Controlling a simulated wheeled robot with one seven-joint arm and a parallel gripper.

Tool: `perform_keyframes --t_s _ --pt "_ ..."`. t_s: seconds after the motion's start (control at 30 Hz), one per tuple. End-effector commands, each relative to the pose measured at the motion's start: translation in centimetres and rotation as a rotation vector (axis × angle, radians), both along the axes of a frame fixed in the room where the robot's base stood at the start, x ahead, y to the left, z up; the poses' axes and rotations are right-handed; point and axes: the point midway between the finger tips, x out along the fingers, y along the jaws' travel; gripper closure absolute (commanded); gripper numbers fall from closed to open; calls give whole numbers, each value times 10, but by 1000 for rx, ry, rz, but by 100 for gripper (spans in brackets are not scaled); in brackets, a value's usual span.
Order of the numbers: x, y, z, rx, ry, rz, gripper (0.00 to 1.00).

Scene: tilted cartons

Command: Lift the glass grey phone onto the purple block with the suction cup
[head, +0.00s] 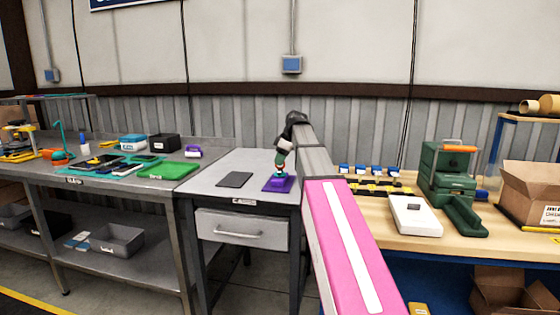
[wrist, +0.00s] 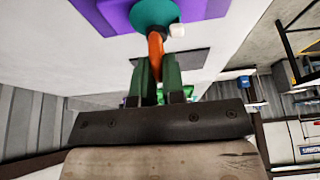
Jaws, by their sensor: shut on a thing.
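The grey phone (head: 235,180) lies flat on the small grey table, left of the purple block (head: 274,187). It also shows as a dark slab behind my fingers in the wrist view (wrist: 195,60). The purple block lies flat and fills the top of the wrist view (wrist: 208,8). The suction cup, with a teal cup (wrist: 153,12) and an orange handle (wrist: 156,48), is at the purple block; I cannot tell whether it touches. My gripper (wrist: 157,62), with green fingers, is shut on the orange handle. It also shows above the block in the head view (head: 281,158).
The small grey table (head: 214,198) has clear room around the phone. A bench at left holds a green board (head: 170,170), trays and boxes. The wooden bench at right holds a white box (head: 415,217), green cases (head: 446,175) and a carton (head: 530,190).

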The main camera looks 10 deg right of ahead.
Motion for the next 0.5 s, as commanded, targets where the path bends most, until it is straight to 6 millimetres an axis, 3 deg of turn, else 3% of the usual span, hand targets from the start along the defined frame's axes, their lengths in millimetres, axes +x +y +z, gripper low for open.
perform_keyframes --t_s 0.1,0.13,0.2,0.5 --pt "0 0 0 0 0 0 100" --pt "0 0 0 0 0 0 84" --pt "0 0 0 0 0 0 61" --pt "0 0 1 0 0 0 60"
